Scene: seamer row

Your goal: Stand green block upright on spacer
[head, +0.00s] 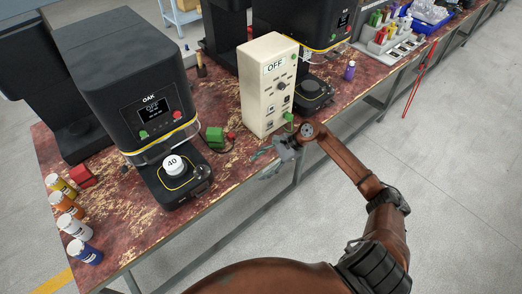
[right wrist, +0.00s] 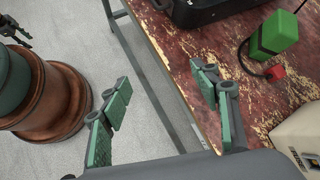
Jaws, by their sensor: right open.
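A green block (head: 214,136) is on the worn red table, between the OAK machine and the cream control box. In the right wrist view the green block (right wrist: 277,34) is at the upper right, with a dark band or piece at its lower left. I cannot tell whether that dark part is the spacer. My right gripper (head: 266,162) is open and empty at the table's front edge, apart from the block and to its right in the head view. Its two green-padded fingers (right wrist: 160,77) are spread in the right wrist view.
The OAK machine (head: 128,80) stands left of the block, with a white "40" lid (head: 174,164) on its plate. The cream box (head: 266,84) stands to the right. A small red piece (right wrist: 275,72) and a dark cable lie beside the block. Several bottles (head: 76,228) stand front left.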

